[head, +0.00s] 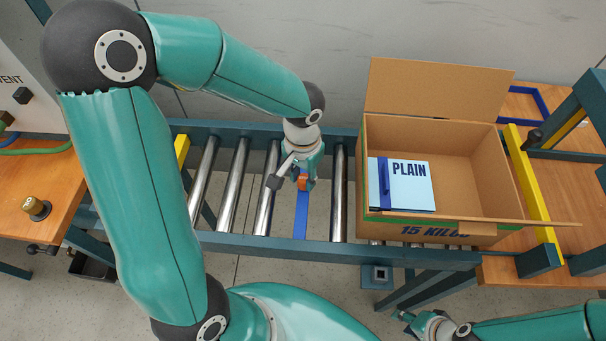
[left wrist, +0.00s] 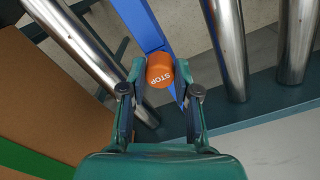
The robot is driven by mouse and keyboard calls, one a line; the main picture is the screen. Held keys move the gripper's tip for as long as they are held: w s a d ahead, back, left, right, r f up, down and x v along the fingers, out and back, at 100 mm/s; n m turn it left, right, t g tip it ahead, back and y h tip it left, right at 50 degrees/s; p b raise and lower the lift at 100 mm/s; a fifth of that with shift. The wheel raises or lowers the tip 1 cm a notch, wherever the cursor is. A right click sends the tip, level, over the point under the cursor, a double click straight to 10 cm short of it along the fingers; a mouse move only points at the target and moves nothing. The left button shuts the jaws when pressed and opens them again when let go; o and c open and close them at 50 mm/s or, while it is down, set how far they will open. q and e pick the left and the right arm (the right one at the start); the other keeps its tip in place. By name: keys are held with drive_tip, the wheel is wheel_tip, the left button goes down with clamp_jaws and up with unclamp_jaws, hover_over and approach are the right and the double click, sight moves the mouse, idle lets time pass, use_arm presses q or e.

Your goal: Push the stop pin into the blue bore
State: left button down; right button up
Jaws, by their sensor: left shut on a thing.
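The blue bar also shows in the left wrist view (left wrist: 143,22), running up behind the pin's head. No bore opening shows; whether the pin's shank is in it cannot be told. My right gripper (head: 416,322) is at the lower right, away from the conveyor; its jaws are unclear.
An open cardboard box (head: 455,152) holding a light blue PLAIN packet (head: 410,192) stands on the conveyor right of my left gripper. Steel rollers (head: 233,185) lie to the left. A wooden bench (head: 28,185) with a brass knob (head: 34,205) is at the far left.

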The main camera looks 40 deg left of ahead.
sight(303, 179)
use_arm(q)
drive_tip(key=shift+f+b, duration=0.3)
drive_tip(key=shift+f, duration=0.1)
drive_tip(key=c, duration=0.8)
unclamp_jaws()
drive_tip(key=shift+o, duration=0.2)
drive_tip(key=shift+r, duration=0.1)
wheel_tip(303, 179, up, 12)
